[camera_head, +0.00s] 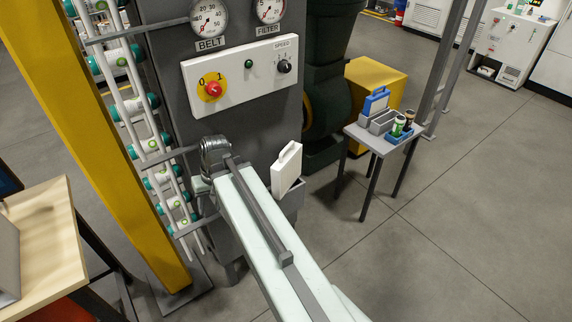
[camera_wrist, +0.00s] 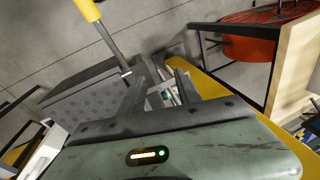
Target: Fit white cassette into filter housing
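The white cassette (camera_head: 287,170), with a handle loop on top, stands tilted at the grey filter housing (camera_head: 293,200) low on the machine's front. Its lower part is hidden by the housing and my arm, so I cannot tell how deep it sits. A white piece (camera_wrist: 45,150) at the lower left of the wrist view may be the cassette.
A side table (camera_head: 358,133) holds a blue cassette (camera_head: 376,101), a grey tray and small bottles. The control panel (camera_head: 240,75) with a red button is above my arm. A yellow post (camera_head: 100,130) and a wooden desk (camera_head: 50,240) stand left. Floor at right is clear.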

